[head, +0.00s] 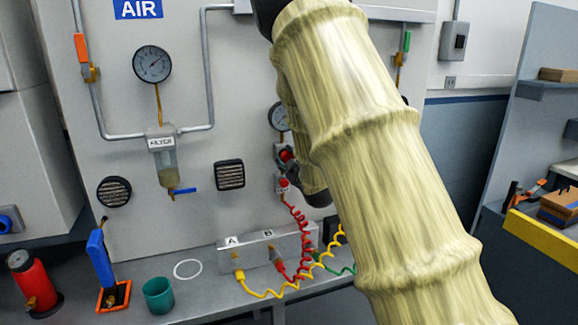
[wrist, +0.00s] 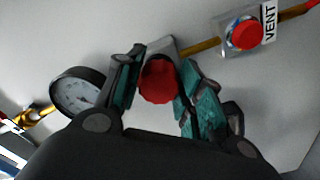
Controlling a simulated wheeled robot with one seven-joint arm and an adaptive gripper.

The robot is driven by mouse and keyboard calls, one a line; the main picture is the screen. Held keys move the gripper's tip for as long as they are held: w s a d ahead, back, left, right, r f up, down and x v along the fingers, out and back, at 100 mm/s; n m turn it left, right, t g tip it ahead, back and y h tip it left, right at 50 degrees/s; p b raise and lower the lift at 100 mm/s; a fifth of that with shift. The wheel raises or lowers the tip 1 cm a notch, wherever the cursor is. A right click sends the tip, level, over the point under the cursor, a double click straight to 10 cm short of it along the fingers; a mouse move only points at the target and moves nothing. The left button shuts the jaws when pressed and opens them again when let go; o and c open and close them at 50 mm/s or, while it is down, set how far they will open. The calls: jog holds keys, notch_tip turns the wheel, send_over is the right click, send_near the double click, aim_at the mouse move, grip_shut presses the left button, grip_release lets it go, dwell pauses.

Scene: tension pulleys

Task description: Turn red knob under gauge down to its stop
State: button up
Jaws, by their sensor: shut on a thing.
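The red knob (wrist: 159,81) sits between the two teal-padded fingers of my gripper (wrist: 158,88) in the wrist view, and the fingers are shut on it. In the head view the knob (head: 287,155) is a small red spot beside my gripper (head: 284,160), partly covered by it. The gauge (wrist: 78,93) is left of the knob in the wrist view, with a dark rim and pale face. In the head view this gauge (head: 279,117) is above the knob, its right side hidden by my arm.
A red button marked VENT (wrist: 244,34) is close to the right in the wrist view. A coiled red hose (head: 296,225) hangs below my gripper. A larger gauge (head: 152,64) and a filter bowl (head: 166,163) are on the panel to the left. A teal cup (head: 158,295) stands on the bench.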

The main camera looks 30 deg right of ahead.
jog(key=shift+n, duration=0.4)
jog(key=o, duration=1)
jog(key=v, duration=1.2)
jog(key=shift+a, duration=0.1)
